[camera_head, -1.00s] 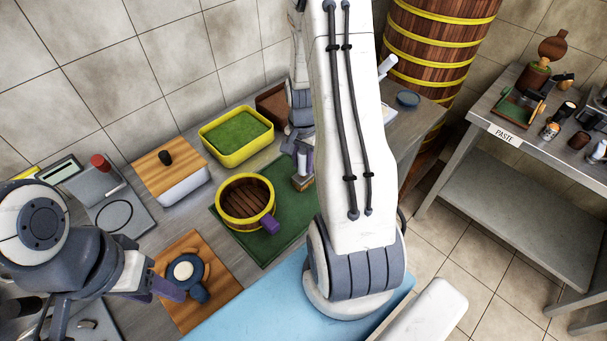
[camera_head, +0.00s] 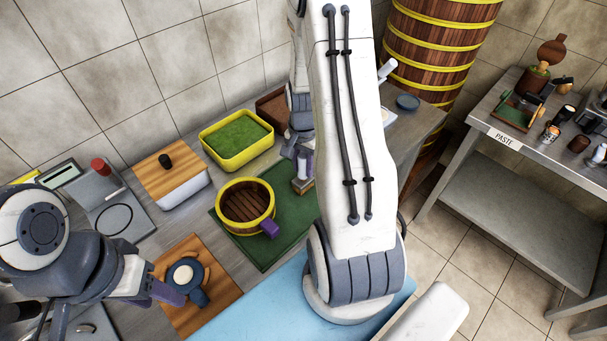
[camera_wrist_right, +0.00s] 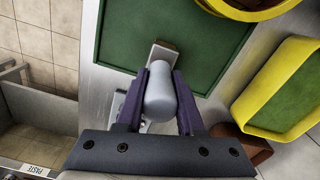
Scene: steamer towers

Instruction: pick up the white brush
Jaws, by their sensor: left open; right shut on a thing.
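The white brush (camera_wrist_right: 160,95) has a pale rounded handle and a tan head that is over the green mat. My right gripper (camera_wrist_right: 159,78) is shut on its handle, with one purple finger on each side. In the head view the brush (camera_head: 303,184) is upright at the right part of the mat, partly hidden by my right arm. Whether its head touches the mat I cannot tell.
A yellow-rimmed wooden steamer (camera_head: 246,228) stands on the green mat (camera_head: 270,256), left of the brush. A yellow tray (camera_head: 238,160) with green filling and a brown box (camera_head: 272,107) are behind. A wooden-lidded white container (camera_head: 183,188) stands at left. The blue surface (camera_head: 255,314) in front is clear.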

